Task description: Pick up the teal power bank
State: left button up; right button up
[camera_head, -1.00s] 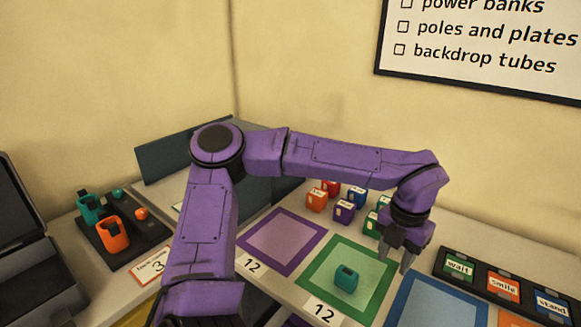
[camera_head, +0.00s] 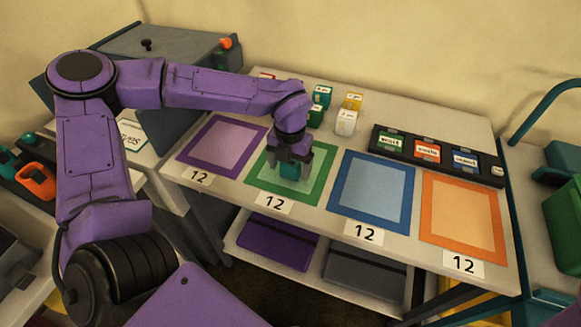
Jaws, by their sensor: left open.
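The teal power bank (camera_head: 290,171) stands on the green-bordered mat (camera_head: 310,190) on the table. My left gripper (camera_head: 291,163) points down right over it, with its fingers at the power bank's sides and upper part. The gripper is open. The fingers hide part of the power bank, and I cannot tell whether they touch it. My right gripper is not in view.
A purple mat (camera_head: 189,152) lies to the left, and a blue mat (camera_head: 335,205) and an orange mat (camera_head: 428,226) to the right. Small labelled blocks (camera_head: 346,123) stand behind. A dark tray (camera_head: 440,153) holds word cards at the back right.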

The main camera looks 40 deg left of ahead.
pick_arm(q)
jog(key=shift+w+f, duration=0.1)
jog(key=shift+f, duration=0.15)
jog(key=c, duration=1.1)
jog(key=shift+r, duration=0.1)
jog(key=shift+c, duration=0.2)
